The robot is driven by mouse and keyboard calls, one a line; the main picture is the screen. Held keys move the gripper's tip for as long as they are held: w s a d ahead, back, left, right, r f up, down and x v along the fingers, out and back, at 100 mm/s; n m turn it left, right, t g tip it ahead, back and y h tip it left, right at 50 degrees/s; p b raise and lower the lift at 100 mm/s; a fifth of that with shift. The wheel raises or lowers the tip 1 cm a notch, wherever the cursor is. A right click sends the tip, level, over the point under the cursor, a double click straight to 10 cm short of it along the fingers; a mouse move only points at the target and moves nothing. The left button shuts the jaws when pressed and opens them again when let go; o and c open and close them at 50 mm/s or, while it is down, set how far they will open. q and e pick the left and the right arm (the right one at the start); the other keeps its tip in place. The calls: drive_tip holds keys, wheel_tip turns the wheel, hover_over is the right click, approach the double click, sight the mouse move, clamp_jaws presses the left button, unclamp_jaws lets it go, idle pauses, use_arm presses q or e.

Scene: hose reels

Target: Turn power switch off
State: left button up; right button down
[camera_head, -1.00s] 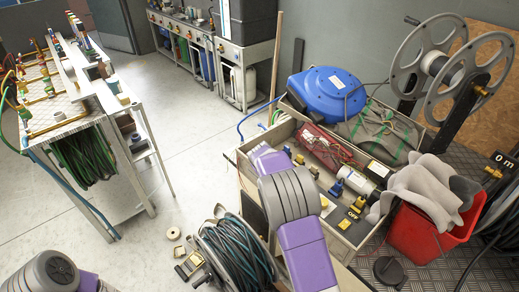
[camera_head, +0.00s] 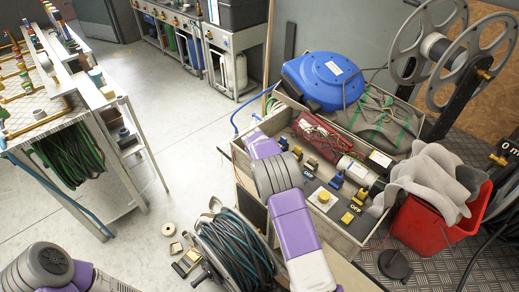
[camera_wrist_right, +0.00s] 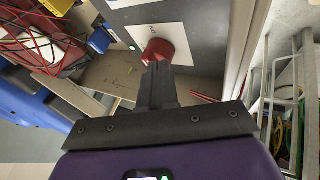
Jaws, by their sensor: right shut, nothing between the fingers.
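In the right wrist view, a round red knob (camera_wrist_right: 158,50) stands on a white plate (camera_wrist_right: 178,38) with a small label, on a grey panel. My right gripper (camera_wrist_right: 158,72) is shut and empty, its fingertips right at the knob's near edge; I cannot tell whether they touch it. A green light (camera_wrist_right: 132,47) and a blue switch (camera_wrist_right: 100,40) are to the left of the knob. In the head view my right arm reaches over the crate; its gripper and the red knob are hidden. Several toggle switches (camera_head: 337,181) show on the labelled panel there. My left gripper is out of view.
The wooden crate (camera_head: 240,162) also holds a blue reel (camera_head: 325,80) and red wires. A hose reel (camera_head: 232,250) stands below it. A red bucket (camera_head: 425,228) with grey cloth is at the right.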

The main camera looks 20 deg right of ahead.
drive_tip(key=shift+w+d+f, duration=0.1)
drive_tip(key=shift+w+f, duration=0.1)
drive_tip(key=shift+f, duration=0.1)
drive_tip(key=shift+d, duration=0.15)
drive_tip(key=shift+s+f+n+y+p, duration=0.15)
drive_tip(key=shift+n+y+p, duration=0.25)
drive_tip(key=shift+n, duration=0.2)
drive_tip(key=shift+d, duration=0.1)
drive_tip(key=shift+d+n+t+y+p, duration=0.1)
drive_tip(key=shift+n+t+y+p, duration=0.3)
drive_tip(key=shift+n, duration=0.4)
